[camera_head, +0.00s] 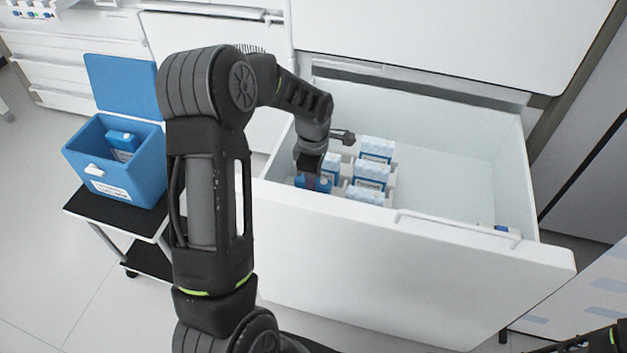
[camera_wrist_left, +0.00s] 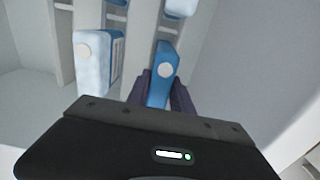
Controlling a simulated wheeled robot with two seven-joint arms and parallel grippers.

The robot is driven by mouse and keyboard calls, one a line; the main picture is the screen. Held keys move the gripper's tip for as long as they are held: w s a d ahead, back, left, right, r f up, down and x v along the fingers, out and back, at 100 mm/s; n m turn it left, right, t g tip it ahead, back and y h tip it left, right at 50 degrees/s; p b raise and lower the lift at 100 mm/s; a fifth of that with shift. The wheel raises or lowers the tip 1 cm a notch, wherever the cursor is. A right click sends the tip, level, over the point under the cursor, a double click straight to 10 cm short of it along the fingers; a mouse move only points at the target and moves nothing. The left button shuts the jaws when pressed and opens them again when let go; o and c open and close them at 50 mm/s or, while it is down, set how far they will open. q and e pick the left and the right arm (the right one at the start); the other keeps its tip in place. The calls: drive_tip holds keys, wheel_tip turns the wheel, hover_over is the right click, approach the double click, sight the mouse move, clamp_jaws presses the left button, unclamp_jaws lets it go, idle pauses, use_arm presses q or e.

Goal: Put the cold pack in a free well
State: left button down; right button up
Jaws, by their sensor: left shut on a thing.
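My left gripper (camera_head: 312,174) is over the front left of the rack (camera_head: 391,184) in the open drawer. It is shut on a blue cold pack (camera_head: 318,184), which stands roughly upright between the fingers. In the left wrist view the fingers (camera_wrist_left: 162,95) grip the sides of the pack (camera_wrist_left: 166,68), which has a pale round spot. The pack is at the rack's front left well; its lower end is hidden, so I cannot tell whether it touches the bottom. Several frosted white-and-blue packs (camera_head: 371,172) occupy other wells. My right gripper is out of view.
The white drawer (camera_head: 420,262) has a high front wall and handle; its floor right of the rack is largely clear. A blue cool box (camera_head: 132,185) with its lid open stands on a black cart at left, with another blue pack (camera_head: 123,140) inside.

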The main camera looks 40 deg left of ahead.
use_arm(q)
drive_tip(key=c, duration=1)
unclamp_jaws()
drive_tip(key=shift+c, duration=0.2)
drive_tip(key=shift+r+p, duration=0.6)
drive_tip(key=shift+r, duration=3.3)
